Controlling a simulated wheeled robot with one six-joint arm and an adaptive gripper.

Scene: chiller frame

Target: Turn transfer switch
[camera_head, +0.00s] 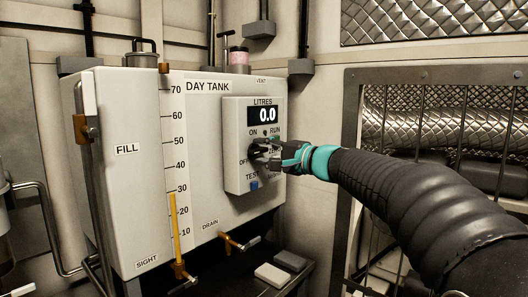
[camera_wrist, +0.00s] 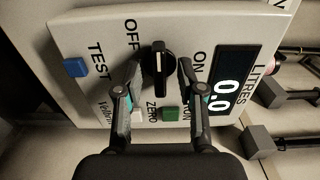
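The transfer switch is a black rotary knob with a white line (camera_wrist: 158,68) on the grey control panel (camera_wrist: 80,30). OFF and ON are printed on either side of it. Its bar stands about upright in the wrist view. My gripper (camera_wrist: 157,75) is open, with one finger on each side of the knob and a gap to it on both sides. In the head view my gripper (camera_head: 275,156) is at the panel (camera_head: 235,115) and hides part of the knob and some labels. The litres display (camera_head: 262,115) reads 0.0.
The panel is on the day tank (camera_head: 140,170), with a drain valve (camera_head: 235,242) below. A metal cage (camera_head: 440,75) stands at right.

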